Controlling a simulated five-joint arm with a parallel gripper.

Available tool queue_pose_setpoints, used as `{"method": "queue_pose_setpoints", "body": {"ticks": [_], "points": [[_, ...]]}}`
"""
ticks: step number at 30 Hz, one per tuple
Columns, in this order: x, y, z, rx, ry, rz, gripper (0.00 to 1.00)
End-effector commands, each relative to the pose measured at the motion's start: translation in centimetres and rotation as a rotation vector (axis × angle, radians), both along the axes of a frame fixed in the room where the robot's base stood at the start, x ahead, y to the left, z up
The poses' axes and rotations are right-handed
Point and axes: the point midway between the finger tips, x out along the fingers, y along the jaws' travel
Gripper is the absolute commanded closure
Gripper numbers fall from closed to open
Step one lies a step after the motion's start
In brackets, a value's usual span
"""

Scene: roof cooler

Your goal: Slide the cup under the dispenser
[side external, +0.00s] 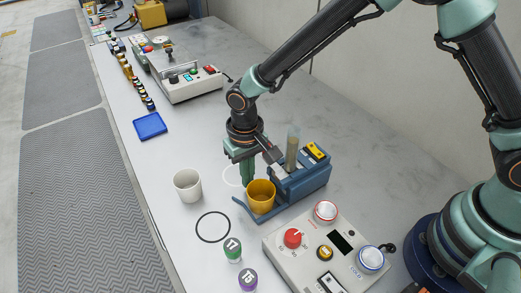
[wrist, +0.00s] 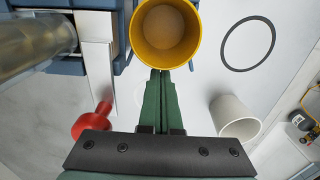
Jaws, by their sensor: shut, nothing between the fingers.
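The yellow cup (side external: 261,196) stands upright and looks empty, at the front of the blue dispenser (side external: 312,180), by its low blue base strip. In the wrist view the yellow cup (wrist: 150,50) is at the top centre, right of the dispenser's blue parts (wrist: 122,22). My gripper (side external: 248,180) points down just behind the cup, its green fingers shut and empty. In the wrist view my fingertips (wrist: 160,73) end at the cup's near wall; I cannot tell whether they touch it. The dispenser's clear tube (side external: 293,148) rises above its body.
A white cup (side external: 187,185) stands on the table to the left. A black ring (side external: 213,241) marks bare table in front. A blue tray (side external: 150,126) lies farther back.

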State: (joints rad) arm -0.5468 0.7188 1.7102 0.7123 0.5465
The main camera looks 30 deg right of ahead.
Motion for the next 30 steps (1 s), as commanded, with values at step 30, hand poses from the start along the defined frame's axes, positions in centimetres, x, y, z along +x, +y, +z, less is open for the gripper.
{"method": "queue_pose_setpoints", "body": {"ticks": [30], "points": [[2.8,-1.2,11.4,0.011,-0.02,-0.004,1.0]]}}
